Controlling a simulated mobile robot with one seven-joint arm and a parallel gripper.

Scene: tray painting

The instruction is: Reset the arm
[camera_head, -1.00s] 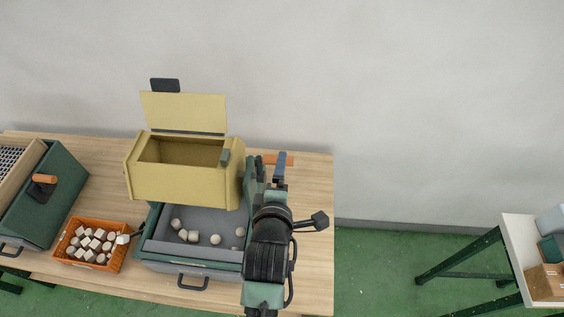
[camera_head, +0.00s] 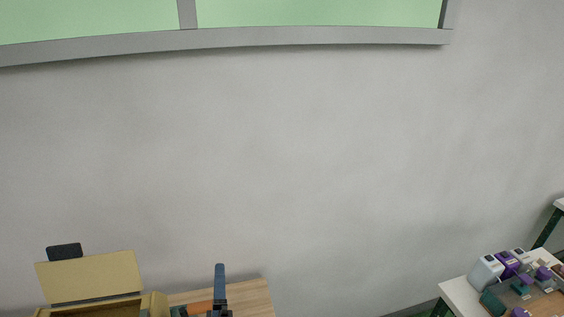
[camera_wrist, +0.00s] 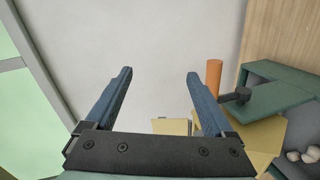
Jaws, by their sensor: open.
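My gripper (camera_wrist: 159,75) is open in the wrist view, its two blue fingers apart with nothing between them. In the head view my gripper (camera_head: 220,268) shows at the bottom, one dark blue finger pointing up in front of the wall, above the table's back right. The rest of my arm is out of that view.
The yellow box (camera_head: 153,306) with its raised lid (camera_head: 90,277) stands left of my gripper. An orange handle (camera_wrist: 214,78) and green parts (camera_wrist: 270,95) are close on the right in the wrist view. A side table (camera_head: 462,297) is at lower right.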

